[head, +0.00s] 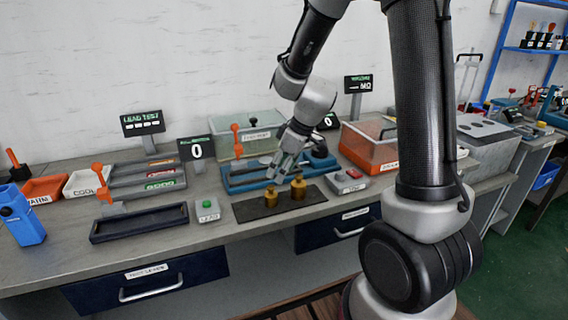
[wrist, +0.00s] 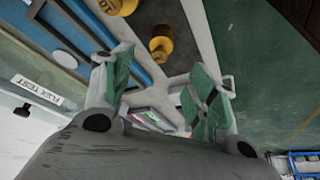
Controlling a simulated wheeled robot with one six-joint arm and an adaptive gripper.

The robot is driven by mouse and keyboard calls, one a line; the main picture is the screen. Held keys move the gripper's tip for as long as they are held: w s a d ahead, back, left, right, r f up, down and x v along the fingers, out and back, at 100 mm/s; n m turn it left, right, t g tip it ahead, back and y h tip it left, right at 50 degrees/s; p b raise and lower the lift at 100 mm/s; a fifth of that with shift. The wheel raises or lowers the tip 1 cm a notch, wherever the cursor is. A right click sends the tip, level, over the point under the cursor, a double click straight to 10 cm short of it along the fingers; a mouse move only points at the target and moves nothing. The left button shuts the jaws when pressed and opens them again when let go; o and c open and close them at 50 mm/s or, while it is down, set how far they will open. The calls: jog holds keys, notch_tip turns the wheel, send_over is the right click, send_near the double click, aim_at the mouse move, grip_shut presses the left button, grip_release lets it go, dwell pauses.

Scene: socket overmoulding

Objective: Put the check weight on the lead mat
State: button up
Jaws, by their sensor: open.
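Two brass weights, one at the left (head: 271,197) and one at the right (head: 298,188), stand upright on a flat dark mat (head: 246,213). In the wrist view, a small weight (wrist: 161,46) and a larger marked one (wrist: 118,6) show beyond the fingers. Which is the check weight, I cannot tell. My gripper (head: 278,174) is open and empty, just above and behind the weights, apart from them. Its green-padded fingers (wrist: 158,92) are spread wide in the wrist view. A shallow dark tray (head: 140,224) lies at the left; I cannot tell which surface is the lead mat.
A blue fixture (head: 240,183) lies behind the mat. A green-button box (head: 206,210) stands left of it, and a grey red-button box (head: 347,181) right. Displays line the wall.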

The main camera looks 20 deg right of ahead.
jog(key=s+d+r+m+h, duration=0.1)
jog(key=s+d+r+m, duration=0.35)
jog(key=s+r, duration=0.75)
jog(key=s+d+r+m+h, duration=0.1)
jog(key=s+d+r+m, duration=0.1)
jog(key=s, duration=0.4)
jog(key=s+d+r+m+t+h, duration=0.1)
jog(key=s+d+r+m, duration=0.1)
jog(key=s, duration=0.4)
jog(key=shift+d+r, duration=0.55)
jog(key=shift+d, duration=0.5)
jog(key=shift+w+m, duration=0.1)
jog(key=shift+m, duration=0.15)
